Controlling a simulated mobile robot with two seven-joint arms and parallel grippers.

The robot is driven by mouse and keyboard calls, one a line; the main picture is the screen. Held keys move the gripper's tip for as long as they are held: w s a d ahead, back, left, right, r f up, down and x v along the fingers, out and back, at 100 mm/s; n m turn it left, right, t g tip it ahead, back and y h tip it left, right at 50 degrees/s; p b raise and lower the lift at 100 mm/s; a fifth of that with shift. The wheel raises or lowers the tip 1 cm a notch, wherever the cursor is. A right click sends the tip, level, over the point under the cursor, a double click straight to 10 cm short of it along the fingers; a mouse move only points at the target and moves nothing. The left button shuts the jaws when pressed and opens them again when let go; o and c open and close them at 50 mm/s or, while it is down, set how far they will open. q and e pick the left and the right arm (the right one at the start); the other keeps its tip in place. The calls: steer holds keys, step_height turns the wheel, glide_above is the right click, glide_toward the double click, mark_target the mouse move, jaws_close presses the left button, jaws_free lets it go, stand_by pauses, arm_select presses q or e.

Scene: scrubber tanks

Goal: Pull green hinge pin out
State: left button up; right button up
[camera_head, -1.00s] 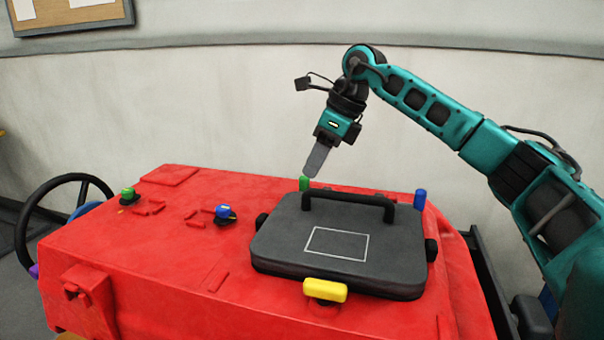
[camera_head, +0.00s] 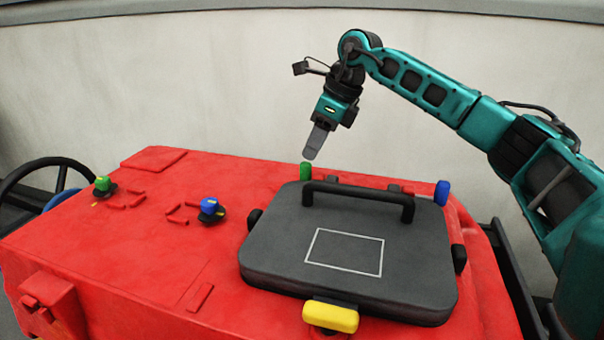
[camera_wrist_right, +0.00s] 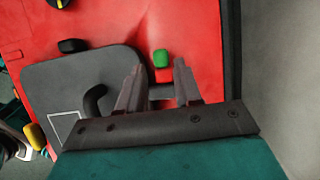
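The green hinge pin (camera_head: 306,171) stands upright at the back edge of the dark grey lid (camera_head: 270,252), left of the black handle. My right gripper (camera_head: 312,156) points down just above the pin in the head view. In the right wrist view the green pin (camera_wrist_right: 161,58) shows between and a little beyond the two fingertips of my right gripper (camera_wrist_right: 158,68). The fingers are apart and hold nothing. A blue pin (camera_head: 442,192) stands at the lid's back right corner. My left gripper is in neither view.
The lid lies on a red tank body (camera_head: 120,240). A yellow latch (camera_head: 330,317) sits at its front. The black handle (camera_head: 358,192) rises near the pin. Green (camera_head: 103,187) and blue (camera_head: 210,209) knobs stand at the left. A pale wall (camera_head: 150,80) is behind.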

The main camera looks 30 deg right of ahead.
mark_target(305, 162)
steer(key=b+x, duration=0.1)
steer(key=x, duration=0.6)
steer(key=shift+w+f, duration=0.1)
steer(key=shift+f, duration=0.1)
steer(key=shift+c, duration=0.4)
jaws_close()
